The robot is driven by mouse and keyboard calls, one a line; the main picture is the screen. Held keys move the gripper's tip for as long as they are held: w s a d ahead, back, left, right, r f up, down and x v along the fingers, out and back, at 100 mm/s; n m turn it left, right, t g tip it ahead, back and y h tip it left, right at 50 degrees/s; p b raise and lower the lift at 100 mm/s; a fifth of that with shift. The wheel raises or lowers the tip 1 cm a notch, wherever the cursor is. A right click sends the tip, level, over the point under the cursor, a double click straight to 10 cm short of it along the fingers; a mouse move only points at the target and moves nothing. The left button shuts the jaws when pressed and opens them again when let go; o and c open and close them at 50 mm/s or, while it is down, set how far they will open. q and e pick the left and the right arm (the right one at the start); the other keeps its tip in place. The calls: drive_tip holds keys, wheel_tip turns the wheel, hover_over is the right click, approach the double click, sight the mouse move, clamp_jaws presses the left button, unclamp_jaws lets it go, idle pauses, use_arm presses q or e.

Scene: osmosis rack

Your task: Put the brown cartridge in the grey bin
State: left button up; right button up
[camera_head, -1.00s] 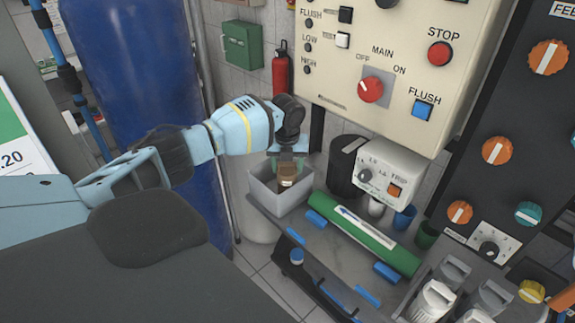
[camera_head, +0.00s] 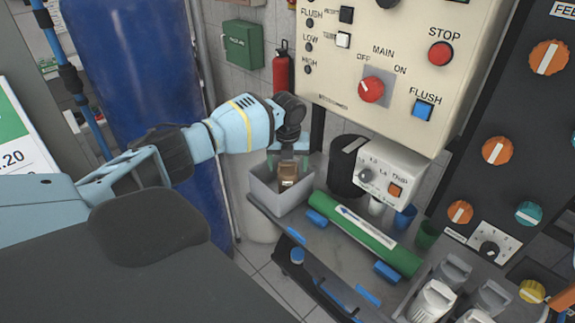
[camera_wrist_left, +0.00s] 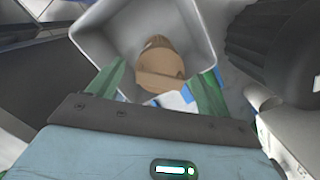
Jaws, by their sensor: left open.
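The brown cartridge (camera_head: 288,173) is inside the outline of the grey bin (camera_head: 273,206) in the head view. In the left wrist view the cartridge (camera_wrist_left: 160,72) shows against the interior of the bin (camera_wrist_left: 88,38). My left gripper (camera_head: 289,163) points down over the bin. Its green fingers (camera_wrist_left: 158,88) are spread, one on each side of the cartridge, with gaps visible. I cannot tell whether the cartridge rests on the bin floor. My right gripper is not in view.
The bin stands at the left end of a grey shelf. A black canister (camera_head: 346,167) and a white control box (camera_head: 385,175) are to its right. A green cylinder (camera_head: 365,239) lies in front. A cream panel (camera_head: 390,75) hangs above, and a blue tank (camera_head: 135,80) stands left.

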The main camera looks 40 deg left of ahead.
use_arm(q)
wheel_tip(320, 180, up, 11)
drive_tip(key=s, duration=0.1)
drive_tip(key=shift+d+r+p, duration=0.2)
drive_tip(key=shift+d+p, duration=0.15)
drive_tip(key=shift+d, duration=0.1)
idle(0.4)
